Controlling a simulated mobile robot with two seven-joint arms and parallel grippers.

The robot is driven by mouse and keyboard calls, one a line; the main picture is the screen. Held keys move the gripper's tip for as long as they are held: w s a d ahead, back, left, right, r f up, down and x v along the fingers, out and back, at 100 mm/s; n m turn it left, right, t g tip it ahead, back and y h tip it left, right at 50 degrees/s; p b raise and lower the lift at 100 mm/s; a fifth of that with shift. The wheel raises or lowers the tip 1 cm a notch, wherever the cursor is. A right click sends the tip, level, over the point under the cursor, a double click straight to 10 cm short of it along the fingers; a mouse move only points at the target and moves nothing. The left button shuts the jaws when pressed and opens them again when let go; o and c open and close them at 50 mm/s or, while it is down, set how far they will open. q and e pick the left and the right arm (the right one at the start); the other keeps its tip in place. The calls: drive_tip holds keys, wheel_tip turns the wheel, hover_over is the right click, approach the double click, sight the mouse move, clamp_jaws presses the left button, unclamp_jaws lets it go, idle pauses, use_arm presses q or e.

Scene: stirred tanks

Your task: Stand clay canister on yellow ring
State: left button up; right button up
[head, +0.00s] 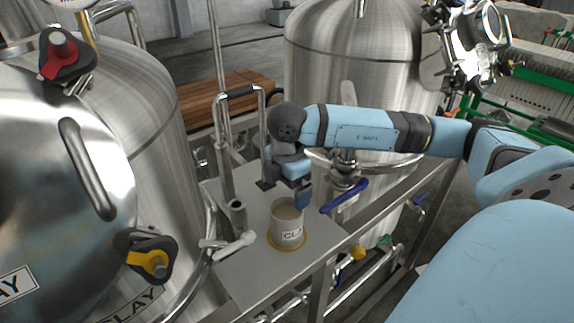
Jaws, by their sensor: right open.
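The clay canister (287,226) is a pale, open-topped cup with a "CLAY" label. It stands upright on the metal shelf between the tanks. The yellow ring (289,248) shows around the foot of the canister, which appears to stand within it. My right gripper (285,193) is open, just above and behind the canister's rim, with one blue finger close to the rim. I cannot tell whether that finger touches it. My left gripper is not in view.
Steel tanks stand at the left (150,100) and at the back (350,60). The metal shelf (245,283) carries a vertical pipe and a silver lever valve (232,246) left of the canister. A blue-handled valve (344,197) is to the right. Bare shelf lies in front.

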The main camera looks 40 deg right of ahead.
wheel_tip(320, 180, up, 5)
drive_tip(key=shift+b, duration=0.3)
drive_tip(key=shift+s+f, duration=0.1)
idle(0.4)
